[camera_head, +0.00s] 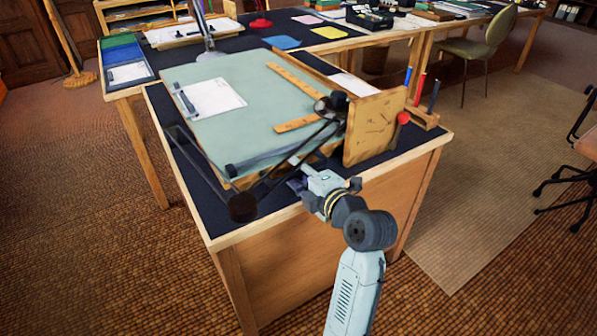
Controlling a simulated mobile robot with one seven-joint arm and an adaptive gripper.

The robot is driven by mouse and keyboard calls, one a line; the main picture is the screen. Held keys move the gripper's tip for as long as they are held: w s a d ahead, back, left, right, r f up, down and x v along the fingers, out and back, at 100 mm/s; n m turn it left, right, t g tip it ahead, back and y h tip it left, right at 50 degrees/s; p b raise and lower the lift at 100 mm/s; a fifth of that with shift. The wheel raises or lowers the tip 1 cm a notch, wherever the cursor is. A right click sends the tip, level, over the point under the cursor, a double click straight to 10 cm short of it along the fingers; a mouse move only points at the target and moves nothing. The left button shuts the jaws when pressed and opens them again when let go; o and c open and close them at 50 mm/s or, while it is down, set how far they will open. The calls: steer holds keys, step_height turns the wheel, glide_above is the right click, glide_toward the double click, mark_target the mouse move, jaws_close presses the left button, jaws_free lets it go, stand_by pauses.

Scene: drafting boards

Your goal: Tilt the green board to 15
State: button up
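The green board (235,112) lies on the dark-topped desk in the middle of the view. Its surface looks close to flat, but its exact tilt cannot be read. A white sheet (211,98) and a wooden T-shaped rule (294,91) are on it. A wooden plate with dark marks (375,128), perhaps the angle scale, stands upright at the board's right side. A red knob (403,117) is at its right edge; the marks are too small to read. My gripper (299,173) is at the board's near edge, left of the plate. Its fingers are partly hidden, and contact is unclear.
Thin black arms with a round dark weight (243,207) reach past the board's near left corner. A wooden holder (424,118) with upright pens stands right of the plate. Another long desk (290,25) carries papers and boxes behind.

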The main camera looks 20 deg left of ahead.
steer(key=shift+c, duration=0.4)
jaws_close()
stand_by(0.4)
